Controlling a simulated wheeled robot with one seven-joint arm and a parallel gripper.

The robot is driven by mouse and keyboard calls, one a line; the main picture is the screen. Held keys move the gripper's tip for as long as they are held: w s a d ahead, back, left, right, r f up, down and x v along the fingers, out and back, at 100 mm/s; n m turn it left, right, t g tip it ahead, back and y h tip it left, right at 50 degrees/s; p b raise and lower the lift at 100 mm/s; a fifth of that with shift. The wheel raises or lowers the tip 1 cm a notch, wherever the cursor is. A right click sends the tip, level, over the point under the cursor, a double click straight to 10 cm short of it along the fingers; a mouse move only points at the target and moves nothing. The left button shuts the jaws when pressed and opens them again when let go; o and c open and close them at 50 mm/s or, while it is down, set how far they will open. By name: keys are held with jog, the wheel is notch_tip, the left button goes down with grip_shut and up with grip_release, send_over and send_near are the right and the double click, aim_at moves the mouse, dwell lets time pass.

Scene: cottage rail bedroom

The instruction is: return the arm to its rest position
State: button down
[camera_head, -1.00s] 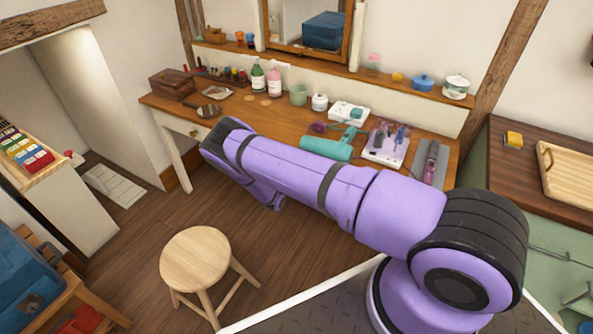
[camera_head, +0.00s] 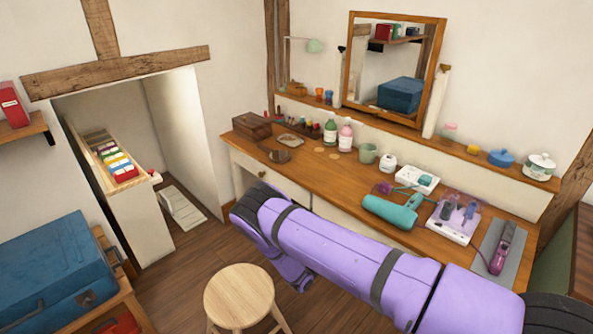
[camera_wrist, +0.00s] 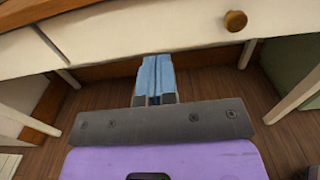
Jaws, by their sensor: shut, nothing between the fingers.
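My purple arm (camera_head: 335,255) reaches from the lower right across the front of the wooden dressing table (camera_head: 325,178) in the head view. Its far end bends down near the drawer front at the table's left part, and the gripper's fingers are hidden there. In the wrist view my gripper (camera_wrist: 157,75) shows its two blue fingers together, with nothing held. The fingers point toward the space below the cream drawer front (camera_wrist: 140,35) with its round wooden knob (camera_wrist: 236,20). The wooden floor shows beneath.
A round wooden stool (camera_head: 239,295) stands just below my arm. A teal hair dryer (camera_head: 392,211), bottles and small boxes stand on the tabletop. A blue case (camera_head: 50,268) rests on a wooden stand at left. Open floor lies between the stand and the stool.

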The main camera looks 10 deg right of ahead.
jog(key=s+d+r+m+g+y, duration=0.15)
jog(key=r+m+g, duration=0.45)
jog(key=r, duration=1)
jog(key=s+d+r+m+g+y, duration=0.1)
jog(key=d+r+m+g, duration=0.4)
jog(key=r, duration=1.1)
jog(key=s+r+m+y, duration=0.3)
jog(key=s+r+m, duration=0.15)
jog(key=r, duration=0.35)
jog(key=s+r+m+y, duration=0.35)
jog(key=s+r, duration=0.25)
jog(key=r, duration=0.3)
jog(key=s+a+r+m+t+y, duration=0.1)
jog(key=s+r, duration=0.5)
jog(key=s, duration=0.6)
jog(key=s+a+r+m+t+y, duration=0.1)
jog(key=s+r+m+t+y, duration=0.3)
jog(key=s, duration=0.8)
notch_tip(320, 180, up, 2)
jog(key=shift+s+r+m+t+y, duration=0.2)
jog(key=shift+s+m+t+y, duration=0.15)
jog(key=shift+m, duration=0.25)
